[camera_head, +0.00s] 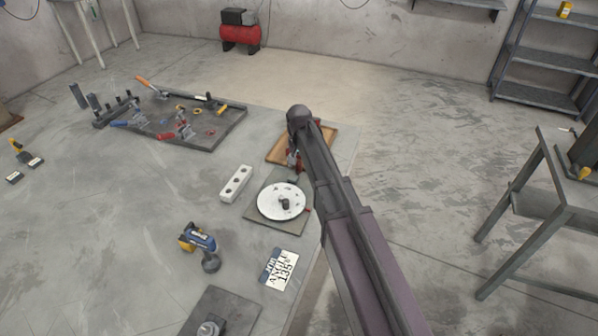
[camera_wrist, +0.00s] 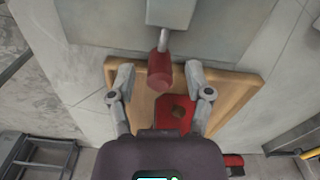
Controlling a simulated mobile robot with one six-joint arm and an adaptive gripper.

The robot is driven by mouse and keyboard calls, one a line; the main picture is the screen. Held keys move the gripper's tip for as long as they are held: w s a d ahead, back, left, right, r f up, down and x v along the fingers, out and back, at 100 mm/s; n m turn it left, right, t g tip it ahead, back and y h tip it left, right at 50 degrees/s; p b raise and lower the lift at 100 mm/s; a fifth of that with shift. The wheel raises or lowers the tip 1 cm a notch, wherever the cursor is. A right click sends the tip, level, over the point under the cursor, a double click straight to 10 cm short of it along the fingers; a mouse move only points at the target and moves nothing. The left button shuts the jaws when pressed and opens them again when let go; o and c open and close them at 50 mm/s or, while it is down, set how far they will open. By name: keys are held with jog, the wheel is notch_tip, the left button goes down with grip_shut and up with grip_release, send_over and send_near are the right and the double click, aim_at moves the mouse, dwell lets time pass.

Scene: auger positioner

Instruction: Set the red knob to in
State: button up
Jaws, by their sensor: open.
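The red knob (camera_wrist: 160,72) sits on the end of a short metal rod that comes out of a grey block (camera_wrist: 170,12) on a grey plate. My gripper (camera_wrist: 159,78) is open in the wrist view, with one finger on each side of the knob. A gap shows between the knob and each finger. In the head view, my gripper (camera_head: 293,160) is at the far edge of the plate with the white dial disk (camera_head: 272,203). My arm partly covers that spot, and I cannot make out the knob clearly there.
A wooden tray (camera_head: 326,145) lies just beyond the plate; in the wrist view a red part (camera_wrist: 172,113) lies in it. A white block (camera_head: 236,183) with holes, a drill (camera_head: 200,240) and an angle card (camera_head: 279,270) stand nearby. A dark tray (camera_head: 225,135) of tools lies further left.

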jog(key=shift+f+b, duration=0.45)
jog(key=shift+f, duration=0.3)
grip_shut()
